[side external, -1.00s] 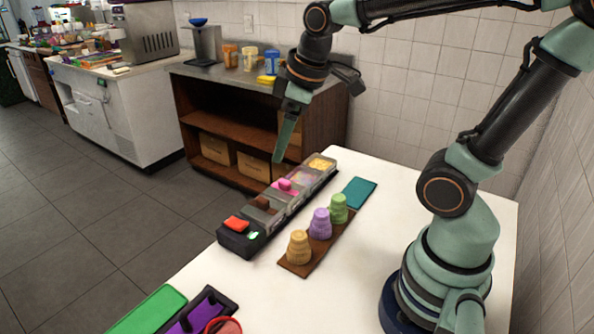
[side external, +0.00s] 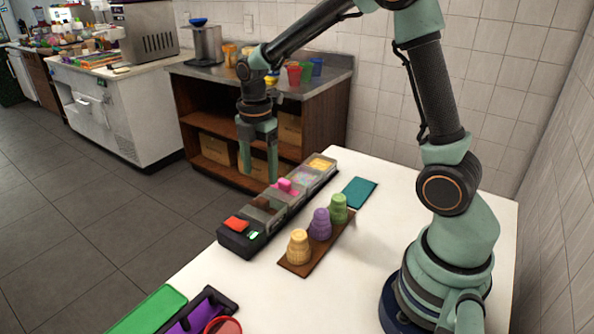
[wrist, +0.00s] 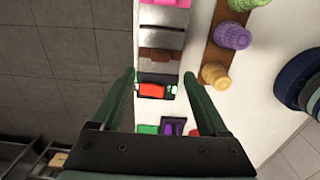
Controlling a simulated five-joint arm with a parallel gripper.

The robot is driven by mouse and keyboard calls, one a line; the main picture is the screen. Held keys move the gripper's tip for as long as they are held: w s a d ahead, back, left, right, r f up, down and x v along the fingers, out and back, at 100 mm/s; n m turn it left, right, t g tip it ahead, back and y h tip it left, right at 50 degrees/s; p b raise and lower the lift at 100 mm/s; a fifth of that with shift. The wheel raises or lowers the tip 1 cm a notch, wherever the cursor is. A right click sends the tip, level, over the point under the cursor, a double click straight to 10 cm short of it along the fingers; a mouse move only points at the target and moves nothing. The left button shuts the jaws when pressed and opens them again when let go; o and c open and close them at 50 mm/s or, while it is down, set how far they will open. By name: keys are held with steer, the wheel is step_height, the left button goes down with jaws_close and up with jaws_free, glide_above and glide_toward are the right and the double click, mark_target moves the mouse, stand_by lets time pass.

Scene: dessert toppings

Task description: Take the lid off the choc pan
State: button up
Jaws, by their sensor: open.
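My gripper (side external: 258,174) points down in the air above and beside the rail, apart from the lid. It is open and empty. In the wrist view my gripper (wrist: 159,76) has its fingers spread on either side of the rail's line.
A brown board (side external: 292,268) with yellow, purple and green cup stacks lies to the right. A teal pad (side external: 359,192) lies behind it. A green tray (side external: 150,308) and a purple item (side external: 203,314) are in front.

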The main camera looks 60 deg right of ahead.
mark_target(262, 199)
steer(key=shift+f, duration=3.95)
jaws_close()
